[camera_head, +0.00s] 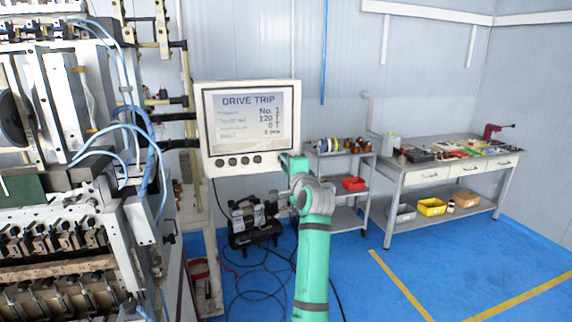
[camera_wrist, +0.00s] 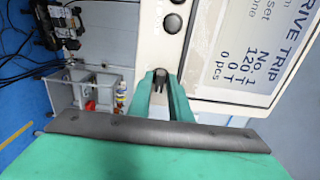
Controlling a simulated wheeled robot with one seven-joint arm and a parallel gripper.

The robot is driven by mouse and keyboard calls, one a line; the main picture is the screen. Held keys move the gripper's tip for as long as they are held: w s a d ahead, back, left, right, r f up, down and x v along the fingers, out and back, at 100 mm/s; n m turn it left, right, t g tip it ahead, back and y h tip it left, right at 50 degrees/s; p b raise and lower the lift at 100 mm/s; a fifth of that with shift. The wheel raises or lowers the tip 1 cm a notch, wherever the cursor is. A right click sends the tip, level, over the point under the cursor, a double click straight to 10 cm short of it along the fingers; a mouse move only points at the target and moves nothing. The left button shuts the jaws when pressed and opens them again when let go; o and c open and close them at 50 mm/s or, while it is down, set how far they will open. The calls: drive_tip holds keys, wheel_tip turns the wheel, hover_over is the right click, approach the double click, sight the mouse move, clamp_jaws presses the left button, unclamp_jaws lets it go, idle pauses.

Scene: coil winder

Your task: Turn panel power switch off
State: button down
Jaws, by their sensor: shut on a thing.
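The control panel (camera_head: 292,120) is a white box with a lit screen reading "DRIVE TRIP" and a row of dark round buttons along its lower edge. In the wrist view, the panel (camera_wrist: 150,40) appears turned on its side. My gripper (camera_head: 284,160) is at the panel's lower right corner. In the wrist view, my gripper (camera_wrist: 160,80) has its green fingers closed around a small dark knob, the power switch (camera_wrist: 160,73), on the panel face. In the head view my gripper hides this switch.
The coil winder (camera_head: 60,200) fills the left side. Below the panel stands a black compressor-like unit (camera_head: 250,218) with loose cables on the blue floor. A grey shelf cart (camera_head: 345,190) and a workbench (camera_head: 410,180) stand behind right. The floor at front right is free.

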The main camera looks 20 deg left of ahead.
drive_tip(key=shift+d+n, duration=0.1)
drive_tip(key=shift+n, duration=0.2)
drive_tip(key=n, duration=1.7)
drive_tip(key=shift+r, duration=0.15)
drive_tip(key=shift+n, duration=0.3)
drive_tip(key=c, duration=1.8)
unclamp_jaws()
drive_tip(key=v, duration=1)
drive_tip(key=shift+s+d, duration=0.25)
drive_tip(key=shift+s, duration=0.1)
